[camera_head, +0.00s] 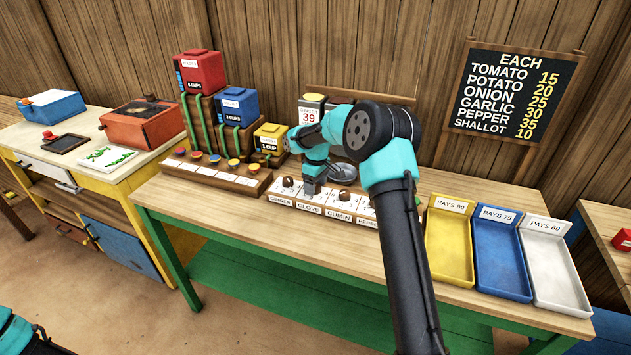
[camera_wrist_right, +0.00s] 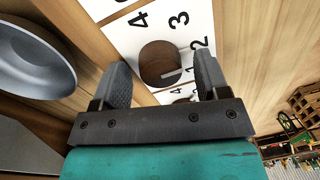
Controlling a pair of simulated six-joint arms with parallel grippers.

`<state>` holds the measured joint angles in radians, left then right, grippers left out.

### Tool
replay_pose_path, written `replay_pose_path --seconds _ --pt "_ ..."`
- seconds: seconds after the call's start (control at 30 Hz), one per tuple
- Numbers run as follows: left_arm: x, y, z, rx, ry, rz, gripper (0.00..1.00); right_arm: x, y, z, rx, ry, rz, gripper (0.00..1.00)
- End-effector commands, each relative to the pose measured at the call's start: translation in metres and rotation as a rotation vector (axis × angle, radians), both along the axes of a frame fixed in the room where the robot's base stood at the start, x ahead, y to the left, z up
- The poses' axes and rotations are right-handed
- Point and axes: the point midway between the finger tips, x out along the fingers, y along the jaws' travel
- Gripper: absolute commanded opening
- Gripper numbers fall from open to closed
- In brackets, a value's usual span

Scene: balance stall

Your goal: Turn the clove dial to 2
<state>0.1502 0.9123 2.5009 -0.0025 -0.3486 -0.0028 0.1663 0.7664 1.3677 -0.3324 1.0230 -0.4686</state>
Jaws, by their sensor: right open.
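The clove dial's label (camera_head: 309,210) is on the row of white dial plates at the front of the table. My right gripper (camera_head: 312,190) is over this plate and hides its knob in the head view. In the right wrist view, a round brown knob (camera_wrist_right: 159,60) shows between the open fingers of my right gripper (camera_wrist_right: 165,82), apart from both. The figures 1 to 4 stand around it, and its pale mark points at about 1. The ginger knob (camera_head: 288,182) is to the left, the cumin knob (camera_head: 345,194) to the right. My left gripper is not in view.
A grey metal pan (camera_wrist_right: 35,60) is close to the left finger in the wrist view. Yellow (camera_head: 448,250), blue (camera_head: 502,262) and white (camera_head: 553,270) trays stand at the right. A wooden rack with coloured knobs (camera_head: 215,172) stands at the left. A price board (camera_head: 515,92) is behind.

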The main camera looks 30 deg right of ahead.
Motion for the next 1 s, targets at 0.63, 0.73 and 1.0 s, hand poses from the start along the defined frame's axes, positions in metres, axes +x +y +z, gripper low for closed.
replay_pose_path --seconds 0.63,0.73,1.0 --pt "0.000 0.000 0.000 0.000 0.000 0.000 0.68 0.004 -0.006 0.086 0.000 -0.004 -0.001 0.68" --pt "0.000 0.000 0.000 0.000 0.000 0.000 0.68 0.005 -0.007 0.105 0.000 -0.004 -0.001 0.68" --pt "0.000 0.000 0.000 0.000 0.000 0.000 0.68 0.006 -0.011 0.154 0.000 -0.004 0.000 0.68"
